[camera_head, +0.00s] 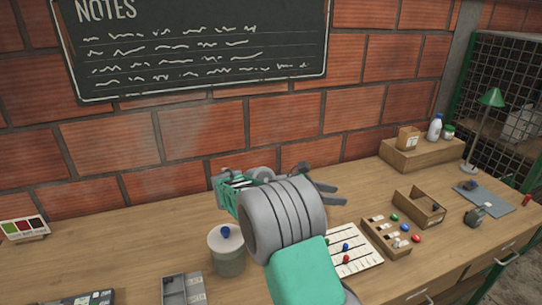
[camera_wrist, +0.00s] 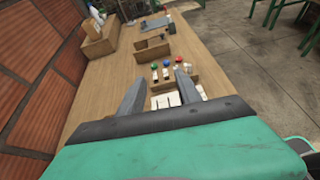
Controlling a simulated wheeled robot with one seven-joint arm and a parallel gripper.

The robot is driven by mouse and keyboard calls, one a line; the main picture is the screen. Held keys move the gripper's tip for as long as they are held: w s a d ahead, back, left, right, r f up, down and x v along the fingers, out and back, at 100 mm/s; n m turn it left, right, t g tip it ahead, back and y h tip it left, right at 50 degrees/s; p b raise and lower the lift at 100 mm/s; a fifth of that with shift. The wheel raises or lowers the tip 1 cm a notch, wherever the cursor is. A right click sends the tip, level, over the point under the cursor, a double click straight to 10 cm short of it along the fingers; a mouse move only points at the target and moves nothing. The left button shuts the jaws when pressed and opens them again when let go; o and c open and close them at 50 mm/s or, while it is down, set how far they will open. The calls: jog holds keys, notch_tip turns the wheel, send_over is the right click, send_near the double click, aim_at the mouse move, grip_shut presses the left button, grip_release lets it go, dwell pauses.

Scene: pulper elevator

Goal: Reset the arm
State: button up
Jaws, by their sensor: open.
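My gripper (camera_head: 331,187) is raised above the wooden desk near the middle of the head view, its two grey fingers pointing right. In the wrist view my gripper (camera_wrist: 158,92) shows its fingers spread apart with nothing between them. My green and grey arm comes up from the bottom of the head view and hides part of the desk. Beyond the fingertips in the wrist view is a wooden peg rack (camera_wrist: 168,78) with coloured knobs. The same rack (camera_head: 391,238) stands to the right of my arm in the head view.
A white board (camera_head: 352,262) with coloured pegs lies beside my arm. A grey canister (camera_head: 228,262) stands left of it. An open wooden box (camera_head: 419,207), a raised wooden stand (camera_head: 430,155) and a green lamp (camera_head: 484,125) are at right. The brick wall (camera_head: 200,130) rises behind the desk.

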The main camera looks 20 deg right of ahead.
jog(key=s+a+f+m+t+y, duration=0.1)
jog(key=s+a+m+y, duration=0.3)
jog(key=a, duration=0.5)
jog(key=s+a+f+m+t+y, duration=0.2)
jog(key=s+a+m+y, duration=0.3)
jog(key=a, duration=0.5)
jog(key=s+a+f+m+t+y, duration=0.1)
jog(key=s+a+m+y, duration=0.3)
jog(key=s+a+m, duration=0.3)
jog(key=a, duration=0.2)
jog(key=shift+s+a+f+t, duration=0.3)
jog(key=shift+a+f+t, duration=0.05)
jog(key=shift+a+t, duration=0.05)
